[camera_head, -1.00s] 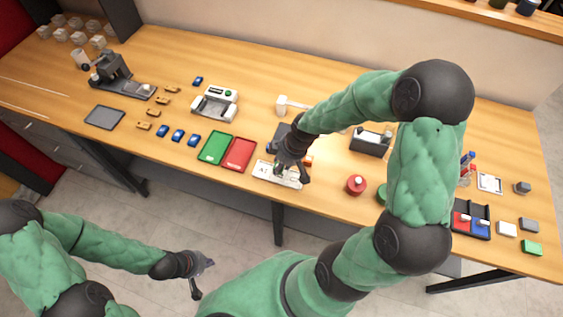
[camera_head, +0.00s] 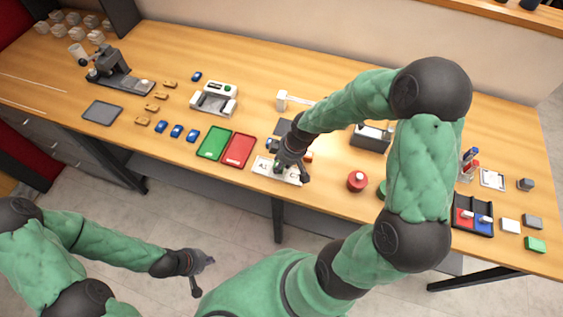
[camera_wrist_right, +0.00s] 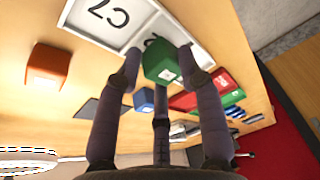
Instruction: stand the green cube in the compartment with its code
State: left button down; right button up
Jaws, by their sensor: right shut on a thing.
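The green cube (camera_wrist_right: 160,63) is between the fingertips of my right gripper (camera_wrist_right: 162,66), which is shut on it. The white tray (camera_wrist_right: 88,30) with compartments lies just beyond the cube in the wrist view. One compartment is marked C7; another code is partly hidden behind the cube. I cannot tell whether the cube touches the tray or hangs just above it. In the head view, my right gripper (camera_head: 289,168) is over the tray (camera_head: 263,167) near the table's front edge and covers part of it. My left gripper (camera_head: 203,274) is open and empty, off the table.
An orange block (camera_wrist_right: 48,65) and a blue block (camera_wrist_right: 144,99) lie near the tray. Green (camera_head: 213,142) and red (camera_head: 238,150) trays are left of it. A red round button (camera_head: 357,181) is on the right. My right arm hides part of the table.

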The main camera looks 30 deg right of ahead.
jog(key=shift+f+b, duration=0.3)
jog(key=shift+f, duration=0.15)
dwell(1.1)
jog(key=o, duration=1)
jog(key=v, duration=1.2)
